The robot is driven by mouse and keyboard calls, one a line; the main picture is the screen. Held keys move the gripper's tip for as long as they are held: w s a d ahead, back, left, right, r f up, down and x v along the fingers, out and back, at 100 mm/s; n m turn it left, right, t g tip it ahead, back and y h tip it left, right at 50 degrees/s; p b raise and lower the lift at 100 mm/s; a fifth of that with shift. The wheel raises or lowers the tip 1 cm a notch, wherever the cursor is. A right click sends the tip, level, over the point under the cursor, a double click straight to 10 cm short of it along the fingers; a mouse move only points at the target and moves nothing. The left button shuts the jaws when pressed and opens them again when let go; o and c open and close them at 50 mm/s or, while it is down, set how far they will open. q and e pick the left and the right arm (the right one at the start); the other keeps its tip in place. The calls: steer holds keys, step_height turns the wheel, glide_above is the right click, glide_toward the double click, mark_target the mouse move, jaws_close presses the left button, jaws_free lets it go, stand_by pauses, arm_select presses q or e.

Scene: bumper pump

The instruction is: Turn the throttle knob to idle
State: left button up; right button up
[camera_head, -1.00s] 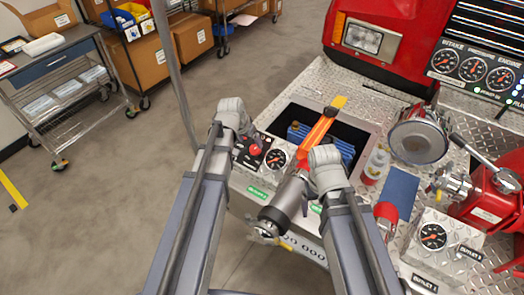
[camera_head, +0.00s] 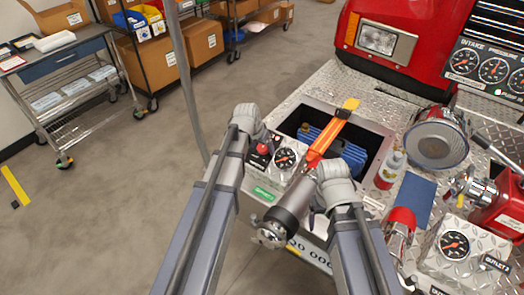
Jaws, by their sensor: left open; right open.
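A small red knob (camera_head: 263,149), which looks like the throttle knob, sits on a light panel beside a round gauge (camera_head: 285,159), at the bumper's left end. Its pointer setting is too small to read. My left gripper (camera_head: 268,137) is open just above and beside the knob; its wrist hides part of the panel, and I cannot tell whether a finger touches the knob. My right gripper (camera_head: 322,198) is open to the right of the panel, close to a dark cylindrical fitting with a metal end (camera_head: 287,212); its fingers are mostly hidden.
An orange strap (camera_head: 325,138) crosses an open bumper well holding a blue folded hose (camera_head: 352,155).

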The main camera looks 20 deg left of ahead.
arm_select(q)
jaws_close()
stand_by(0.7)
steer(key=shift+n, duration=0.3)
